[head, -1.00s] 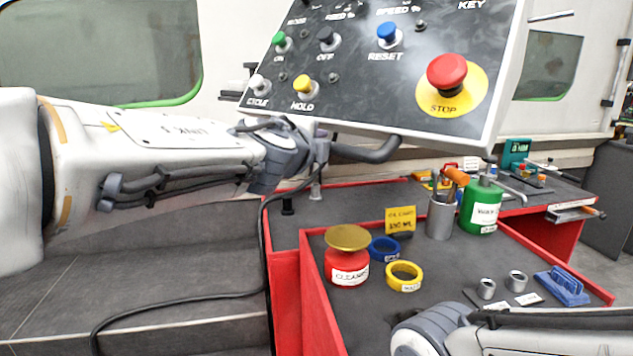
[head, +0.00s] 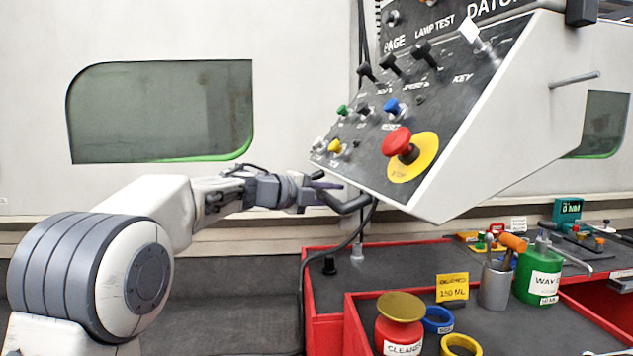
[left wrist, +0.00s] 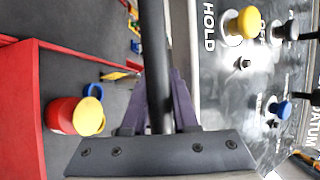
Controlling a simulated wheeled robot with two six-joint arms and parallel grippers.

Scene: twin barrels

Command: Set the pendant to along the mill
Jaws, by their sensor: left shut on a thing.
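The pendant (head: 480,140) is a big grey-white control box with a black sloped face, a red stop knob on a yellow disc, and several coloured buttons and switches. It hangs from above, its face turned towards the left of the head view. My left gripper (head: 322,192) is shut on the dark curved handle (head: 350,203) at the pendant's lower left edge. In the left wrist view the purple fingers (left wrist: 160,105) flank the black handle bar (left wrist: 154,60), with the pendant's face (left wrist: 245,90) on the right. The mill's white wall (head: 290,110) with a window stands behind. My right gripper is out of view.
A red-edged bench (head: 330,325) stands below the pendant. On it are a red cleaner jar (head: 400,320), a blue ring (head: 437,320), a yellow card (head: 452,287), a tool cup (head: 494,285) and a green bottle (head: 538,272). A cable hangs under the pendant.

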